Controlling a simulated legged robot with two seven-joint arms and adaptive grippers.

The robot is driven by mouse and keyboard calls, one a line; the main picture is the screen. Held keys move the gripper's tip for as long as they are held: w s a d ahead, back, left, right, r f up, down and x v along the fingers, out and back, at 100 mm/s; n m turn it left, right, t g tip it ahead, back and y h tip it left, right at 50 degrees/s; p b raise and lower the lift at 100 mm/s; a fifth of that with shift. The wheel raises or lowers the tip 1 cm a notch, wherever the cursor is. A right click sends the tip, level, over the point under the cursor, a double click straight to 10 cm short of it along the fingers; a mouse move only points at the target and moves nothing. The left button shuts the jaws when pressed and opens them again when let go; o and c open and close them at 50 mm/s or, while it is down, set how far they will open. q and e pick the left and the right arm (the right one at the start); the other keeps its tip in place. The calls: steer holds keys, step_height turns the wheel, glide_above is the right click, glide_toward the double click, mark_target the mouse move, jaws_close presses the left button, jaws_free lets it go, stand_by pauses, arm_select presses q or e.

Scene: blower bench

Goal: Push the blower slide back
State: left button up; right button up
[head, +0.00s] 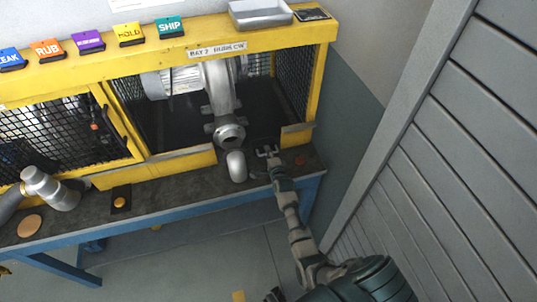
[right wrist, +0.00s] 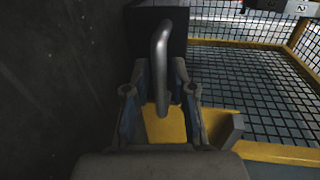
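The blower (head: 220,90) is a grey metal machine in the open bay of a yellow cage. Its round flanged end (head: 230,132) faces the front, with a pale bent pipe piece (head: 237,166) below it. My right gripper (head: 267,152) is at the bay's front edge, just right of that pipe piece. In the right wrist view its two fingers (right wrist: 159,95) stand apart, with a grey bent bar (right wrist: 162,60) between them. Gaps seem to show on both sides of the bar. I cannot tell which part of the slide the bar is. My left gripper is not in view.
The yellow cage (head: 188,30) has a mesh door (head: 70,135) on the left. Coloured signs and a metal tray (head: 260,14) stand on top. A grey pipe fitting (head: 48,188) lies on the bench at left. A slatted wall (head: 440,150) stands close on the right.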

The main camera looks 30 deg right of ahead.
steer(key=shift+s, duration=0.1)
steer(key=v, duration=1.2)
stand_by(0.4)
steer(key=s+a+f+n+g+y, duration=0.15)
steer(key=s+a+n+g, duration=0.25)
steer(key=s+n, duration=0.5)
steer(key=s+a+f+n+g+y, duration=0.15)
steer(key=s+a+n+g, duration=0.35)
steer(key=s, duration=0.6)
steer(key=s+a+f+n+g+y, duration=0.1)
steer(key=s+a+f+n+g, duration=0.25)
steer(key=s+n, duration=0.65)
step_height(320, 180, down, 22)
steer(key=s+m, duration=0.1)
steer(key=s, duration=0.1)
steer(key=s+f+g, duration=0.1)
steer(key=s+f, duration=0.9)
steer(key=f, duration=0.5)
steer(key=shift+s+d, duration=0.3)
steer(key=shift+s, duration=0.05)
